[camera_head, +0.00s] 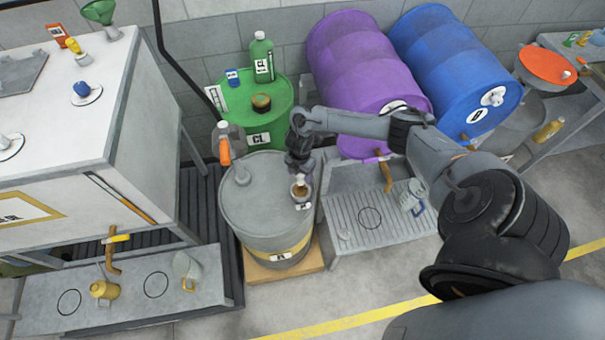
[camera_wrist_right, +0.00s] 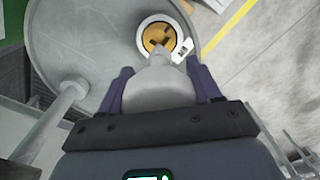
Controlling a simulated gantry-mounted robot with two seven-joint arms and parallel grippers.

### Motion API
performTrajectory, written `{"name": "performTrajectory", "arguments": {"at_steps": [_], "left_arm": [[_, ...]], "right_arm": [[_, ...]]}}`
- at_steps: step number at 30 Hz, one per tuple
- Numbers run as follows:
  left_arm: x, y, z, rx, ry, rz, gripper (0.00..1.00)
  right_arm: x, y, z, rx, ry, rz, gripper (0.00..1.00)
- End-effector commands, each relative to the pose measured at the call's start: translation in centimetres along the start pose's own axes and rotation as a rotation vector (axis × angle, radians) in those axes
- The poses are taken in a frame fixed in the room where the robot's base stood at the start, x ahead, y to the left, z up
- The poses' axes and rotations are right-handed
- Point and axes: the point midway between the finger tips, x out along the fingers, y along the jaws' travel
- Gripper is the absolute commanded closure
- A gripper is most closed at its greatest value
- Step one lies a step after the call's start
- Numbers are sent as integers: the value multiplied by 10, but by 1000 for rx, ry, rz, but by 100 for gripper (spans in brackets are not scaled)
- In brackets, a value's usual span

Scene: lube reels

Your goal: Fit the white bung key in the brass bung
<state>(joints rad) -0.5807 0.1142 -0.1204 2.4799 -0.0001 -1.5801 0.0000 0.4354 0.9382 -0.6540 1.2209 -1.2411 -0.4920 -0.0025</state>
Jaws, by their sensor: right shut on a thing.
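The brass bung (camera_head: 300,191) sits in a pale ring near the right edge of the grey drum's top. In the right wrist view the bung (camera_wrist_right: 153,34) shows a dark cross-shaped recess. My right gripper (camera_head: 301,170) is over the drum beside the bung. In the wrist view its purple fingers (camera_wrist_right: 162,88) are shut on the white bung key (camera_wrist_right: 160,90). The key's narrow end points at the bung and overlaps its lower edge in the picture. I cannot tell whether they touch. My left gripper is not in view.
The grey drum (camera_head: 258,208) stands on a wooden base, with a grey pump pipe (camera_head: 242,174) on its top. A green drum (camera_head: 265,119) stands behind it. Purple (camera_head: 350,55) and blue (camera_head: 447,60) drums lie to the right. A white cabinet (camera_head: 155,140) stands left.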

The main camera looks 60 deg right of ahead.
Motion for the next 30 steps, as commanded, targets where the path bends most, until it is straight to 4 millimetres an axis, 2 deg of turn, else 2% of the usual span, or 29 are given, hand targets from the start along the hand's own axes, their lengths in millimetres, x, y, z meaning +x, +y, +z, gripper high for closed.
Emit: {"name": "performTrajectory", "arguments": {"at_steps": [16, 30], "left_arm": [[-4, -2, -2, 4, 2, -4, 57], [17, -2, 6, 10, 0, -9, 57]], "right_arm": [[-2, 0, 0, 3, 2, 0, 70], [28, 0, -1, 4, 2, 0, 70]]}}
